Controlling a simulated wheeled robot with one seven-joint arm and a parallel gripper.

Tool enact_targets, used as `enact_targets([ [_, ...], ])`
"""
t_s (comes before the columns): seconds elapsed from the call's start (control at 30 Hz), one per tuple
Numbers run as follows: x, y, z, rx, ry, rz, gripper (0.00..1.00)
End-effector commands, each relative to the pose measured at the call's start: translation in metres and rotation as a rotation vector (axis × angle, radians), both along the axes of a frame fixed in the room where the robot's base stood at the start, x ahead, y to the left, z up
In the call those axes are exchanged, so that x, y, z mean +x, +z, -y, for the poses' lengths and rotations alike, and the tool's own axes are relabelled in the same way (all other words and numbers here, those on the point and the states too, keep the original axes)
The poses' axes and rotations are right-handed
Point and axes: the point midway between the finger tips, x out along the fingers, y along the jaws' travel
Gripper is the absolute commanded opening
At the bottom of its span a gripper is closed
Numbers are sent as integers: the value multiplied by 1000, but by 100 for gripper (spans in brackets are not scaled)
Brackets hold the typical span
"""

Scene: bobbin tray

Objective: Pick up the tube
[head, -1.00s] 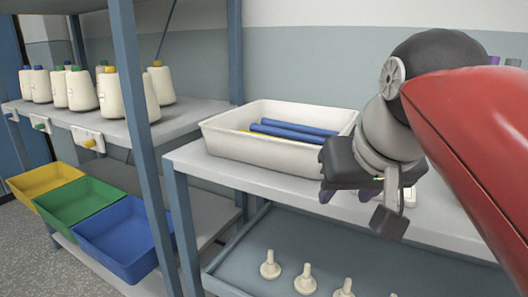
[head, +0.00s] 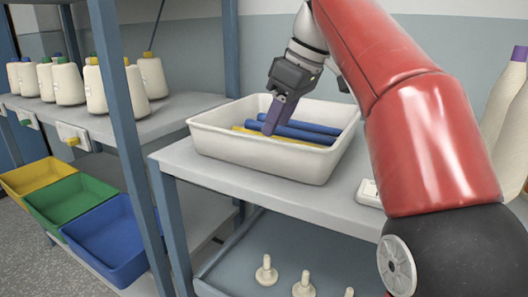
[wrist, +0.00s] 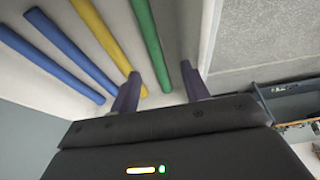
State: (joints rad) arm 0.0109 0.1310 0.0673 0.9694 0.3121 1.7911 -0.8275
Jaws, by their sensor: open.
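A white tray (head: 255,153) stands on the grey bench with several tubes in it. Two blue tubes (head: 312,128) and a yellow tube (head: 247,131) show in the head view. The wrist view shows the blue tubes (wrist: 62,48) at left, the yellow tube (wrist: 102,40) and a green tube (wrist: 150,42). The green tube is hidden in the head view. My gripper (head: 273,128) points down into the tray with its purple fingers apart. In the wrist view my gripper (wrist: 160,88) has the green tube's near end appearing between its fingers; I cannot tell the depth.
A shelf at left holds several thread cones (head: 95,88). Yellow (head: 38,175), green (head: 70,200) and blue (head: 118,240) bins sit below. The tray's walls surround the tubes. White pegs (head: 266,270) stand on the lower shelf. Large cones (head: 505,120) stand at right.

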Motion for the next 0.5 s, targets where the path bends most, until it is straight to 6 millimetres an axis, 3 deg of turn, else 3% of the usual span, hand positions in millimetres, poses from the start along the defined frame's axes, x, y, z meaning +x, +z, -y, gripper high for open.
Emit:
enact_targets([
  [0.5, 19, -59, -19, 0, -4, 1, 46],
])
